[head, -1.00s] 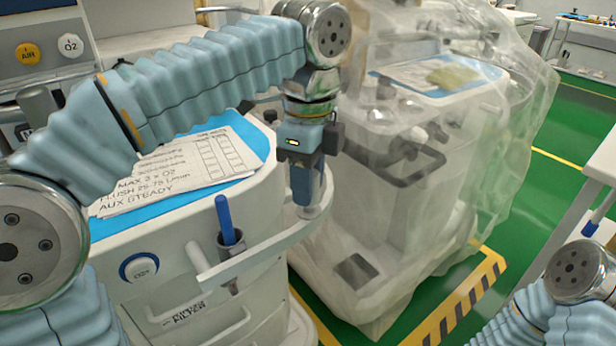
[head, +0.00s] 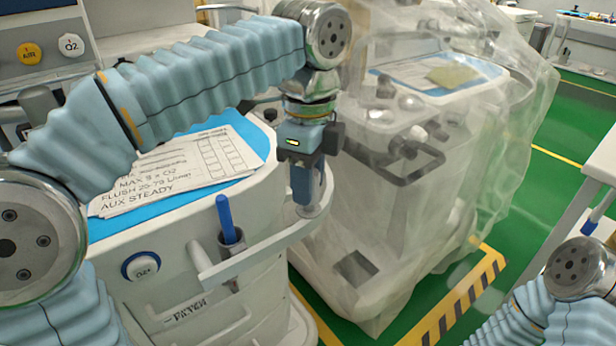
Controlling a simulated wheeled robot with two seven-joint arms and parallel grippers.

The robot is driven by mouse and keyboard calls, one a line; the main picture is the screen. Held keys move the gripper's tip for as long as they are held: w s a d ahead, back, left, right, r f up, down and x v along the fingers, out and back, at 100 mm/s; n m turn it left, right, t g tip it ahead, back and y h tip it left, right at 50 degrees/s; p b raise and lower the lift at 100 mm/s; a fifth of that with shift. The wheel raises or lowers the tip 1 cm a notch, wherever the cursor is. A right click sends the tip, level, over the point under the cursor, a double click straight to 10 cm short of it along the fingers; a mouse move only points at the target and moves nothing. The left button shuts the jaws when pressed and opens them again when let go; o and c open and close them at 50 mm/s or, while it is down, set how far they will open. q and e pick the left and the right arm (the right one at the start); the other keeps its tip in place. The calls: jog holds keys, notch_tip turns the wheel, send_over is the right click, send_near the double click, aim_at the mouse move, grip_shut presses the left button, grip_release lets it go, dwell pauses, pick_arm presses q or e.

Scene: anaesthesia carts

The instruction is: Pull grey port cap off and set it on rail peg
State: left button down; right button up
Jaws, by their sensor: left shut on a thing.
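My left gripper (head: 308,186) points down at the right front corner of the near cart (head: 200,262). It is shut on a small grey piece (head: 314,209), which looks like the grey port cap. The piece is partly hidden by the fingers. It is at the curved pale rail (head: 268,243); I cannot tell whether it sits on a peg or only touches there. My right gripper is out of view; only part of my right arm shows at the lower right.
Papers (head: 185,168) lie on the cart's blue top. A second cart under clear plastic (head: 400,220) stands close on the right. Green floor is free beyond the striped tape (head: 465,303).

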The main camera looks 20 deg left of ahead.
pick_arm(q)
jog(key=shift+p, duration=0.5)
dwell(0.4)
jog(key=shift+f+b, duration=0.7)
jog(key=shift+f, duration=0.3)
jog(key=c, duration=0.7)
grip_release()
notch_tip(320, 180, up, 13)
jog(key=p, duration=0.3)
jog(key=shift+d+f+p, duration=0.1)
jog(key=shift+f+p, duration=0.05)
jog(key=shift+p, duration=0.25)
jog(key=shift+r, duration=0.6)
